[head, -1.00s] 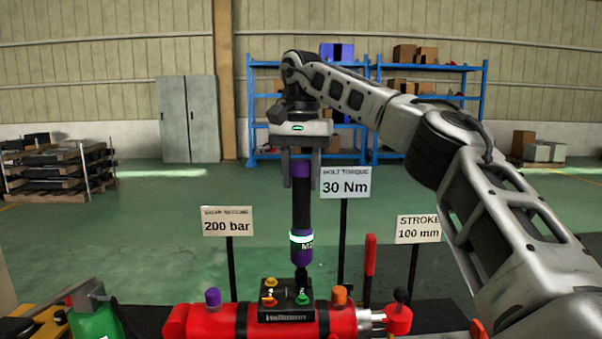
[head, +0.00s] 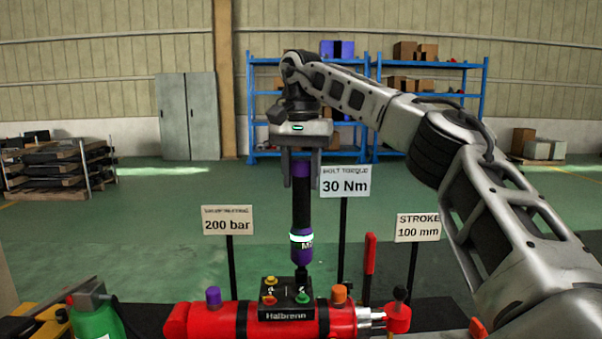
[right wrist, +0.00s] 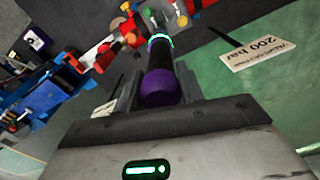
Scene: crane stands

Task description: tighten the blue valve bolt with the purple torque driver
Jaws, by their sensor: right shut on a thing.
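My right gripper (head: 301,180) is shut on the upper part of the purple torque driver (head: 302,210). The driver is upright, black in the middle, with a lit whitish-green ring above its lower purple section. Its dark tip meets or hangs just over the back of the black valve block (head: 287,316); I cannot tell if it touches. Yellow, red and green bolts show on the block. No blue bolt is visible; the driver tip may hide it. In the right wrist view the driver's purple end (right wrist: 160,88) sits between the fingers. My left gripper is out of view.
The block sits on a red cylinder (head: 205,320) with a purple cap (head: 213,295) and an orange cap (head: 340,293). Signs on posts stand behind, including 200 bar (head: 228,221) and 30 Nm (head: 345,182). A red lever (head: 369,262) rises at right. A green bottle (head: 95,322) stands at left.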

